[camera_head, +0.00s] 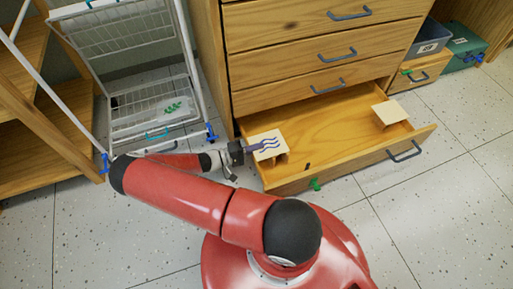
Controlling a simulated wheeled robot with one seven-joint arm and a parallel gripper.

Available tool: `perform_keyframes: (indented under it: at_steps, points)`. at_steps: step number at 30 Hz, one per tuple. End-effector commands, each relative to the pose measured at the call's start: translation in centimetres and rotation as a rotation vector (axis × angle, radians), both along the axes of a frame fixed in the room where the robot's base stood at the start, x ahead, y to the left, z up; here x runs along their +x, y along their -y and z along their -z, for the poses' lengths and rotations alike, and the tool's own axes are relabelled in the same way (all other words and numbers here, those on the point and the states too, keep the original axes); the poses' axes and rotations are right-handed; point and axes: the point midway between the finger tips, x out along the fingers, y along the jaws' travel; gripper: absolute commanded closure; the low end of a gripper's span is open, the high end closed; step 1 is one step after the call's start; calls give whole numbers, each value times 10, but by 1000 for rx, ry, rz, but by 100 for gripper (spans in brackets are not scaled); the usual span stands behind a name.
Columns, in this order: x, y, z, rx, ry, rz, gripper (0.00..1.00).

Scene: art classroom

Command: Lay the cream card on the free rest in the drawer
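A cream card (267,145) with dark wavy lines is at the left end of the open bottom drawer (338,120). It lies on or just above a small wooden rest (282,160); I cannot tell whether they touch. My gripper (254,147) reaches in from the left, with its fingers at the card's left edge. The fingers are too small to tell whether they are shut on the card.
A white wire rack (125,40) stands at left, with a pale leaf-patterned card (172,107) on its low shelf. Shut drawers (290,60) rise above the open one. Boxes (464,42) stand at right. Floor is clear at right.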

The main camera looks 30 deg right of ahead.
Motion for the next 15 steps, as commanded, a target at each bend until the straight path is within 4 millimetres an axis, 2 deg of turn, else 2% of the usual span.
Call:
perform_keyframes:
  at_steps: [1,6,15]
  points:
    - [0,0,2,0,0,0,95]
    - [0,0,1,0,0,0,75]
    - [0,0,-2,0,0,0,75]
